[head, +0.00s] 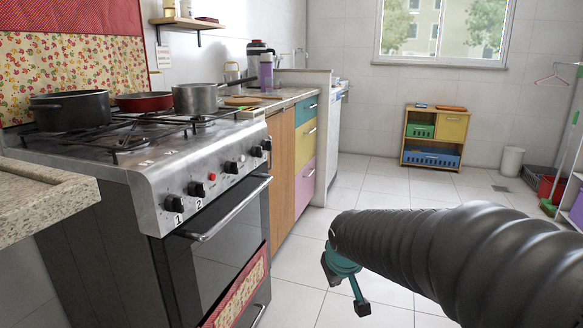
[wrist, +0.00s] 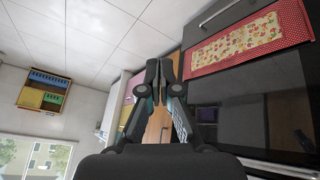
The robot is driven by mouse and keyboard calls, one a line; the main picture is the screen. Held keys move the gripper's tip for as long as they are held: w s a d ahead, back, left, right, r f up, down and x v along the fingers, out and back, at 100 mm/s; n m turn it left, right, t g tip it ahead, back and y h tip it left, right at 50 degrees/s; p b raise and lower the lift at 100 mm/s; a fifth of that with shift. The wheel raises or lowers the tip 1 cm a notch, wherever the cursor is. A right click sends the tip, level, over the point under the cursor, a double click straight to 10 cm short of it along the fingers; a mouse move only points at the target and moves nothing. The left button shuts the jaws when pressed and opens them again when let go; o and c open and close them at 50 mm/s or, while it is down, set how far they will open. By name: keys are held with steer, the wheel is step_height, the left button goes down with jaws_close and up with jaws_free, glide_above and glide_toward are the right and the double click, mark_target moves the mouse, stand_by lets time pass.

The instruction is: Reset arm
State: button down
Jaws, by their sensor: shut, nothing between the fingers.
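My arm reaches in from the right edge of the head view, with a black ribbed sleeve. It ends in my teal and black gripper (head: 346,282), low over the tiled floor and to the right of the stove. In the wrist view my gripper (wrist: 159,68) is in the middle, its two dark fingers together with nothing held. Most of the arm beyond the sleeve is out of view.
The stove (head: 150,180) stands at left with a black pot (head: 70,110), a red pan (head: 144,101) and a grey pot (head: 196,98) on top. A red patterned towel (head: 240,293) hangs on its front. Floor around the gripper is clear. A low shelf (head: 435,137) stands by the far wall.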

steer(key=s+d+r+m+p, duration=0.1)
steer(key=s+d+r, duration=0.1)
steer(key=s, duration=0.6)
steer(key=s+d+r+m+p, duration=0.1)
steer(key=s+d+r, duration=0.1)
steer(key=s, duration=0.5)
steer(key=s+d+r+m+p, duration=0.1)
steer(key=s+d+r+p, duration=0.1)
steer(key=s, duration=0.6)
steer(key=shift+s+r+m+g, duration=0.3)
steer(key=shift+r+g, duration=0.1)
steer(key=shift+r, duration=0.05)
